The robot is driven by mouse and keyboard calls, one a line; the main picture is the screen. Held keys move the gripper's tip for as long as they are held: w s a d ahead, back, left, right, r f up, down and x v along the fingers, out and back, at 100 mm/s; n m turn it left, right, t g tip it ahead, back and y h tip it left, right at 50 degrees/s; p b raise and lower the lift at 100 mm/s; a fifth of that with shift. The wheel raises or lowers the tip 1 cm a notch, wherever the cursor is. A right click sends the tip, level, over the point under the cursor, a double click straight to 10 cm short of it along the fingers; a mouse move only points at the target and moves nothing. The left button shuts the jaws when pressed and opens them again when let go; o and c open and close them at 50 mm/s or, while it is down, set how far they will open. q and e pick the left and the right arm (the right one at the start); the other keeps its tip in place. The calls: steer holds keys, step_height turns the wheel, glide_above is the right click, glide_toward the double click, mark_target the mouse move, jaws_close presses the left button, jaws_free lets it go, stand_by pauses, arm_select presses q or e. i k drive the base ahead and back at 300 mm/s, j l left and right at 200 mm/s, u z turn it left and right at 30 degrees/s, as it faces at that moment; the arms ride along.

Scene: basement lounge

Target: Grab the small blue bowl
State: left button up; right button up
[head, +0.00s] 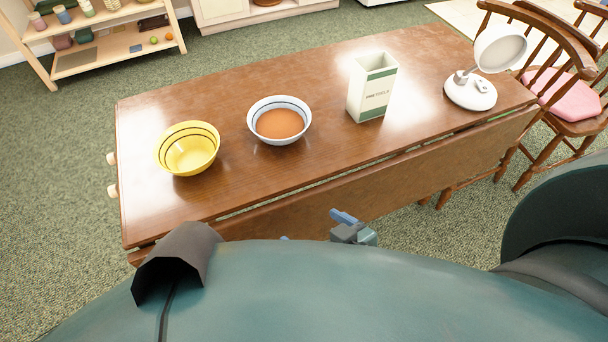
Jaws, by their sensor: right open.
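The small bowl (264,105) is pale blue-white with a dark line near its rim and an orange-brown inside. It stands upright on the wooden table (240,85), left of the middle. My right gripper (342,222) shows only in part, with a blue fingertip beyond the edge of my own teal body. It is open, in front of the table's near edge, nearer to me than the bowl and to its right. It is apart from the bowl. The rest of the gripper is hidden behind my body. My left gripper is not in view.
A yellow bowl (189,158) stands left of the blue one. A white-green box (371,92) and a white lamp (470,93) stand to its right. Wooden chairs (548,90) are at the right, and a shelf (115,50) is at the far left. The table between the bowls and box is clear.

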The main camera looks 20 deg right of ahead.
mark_target(277, 120)
steer(key=k+l, duration=0.2)
steer(key=l, duration=0.2)
steer(key=k+l, duration=0.2)
steer(key=l, duration=0.15)
steer(key=k+l, duration=0.25)
steer(key=l, duration=0.15)
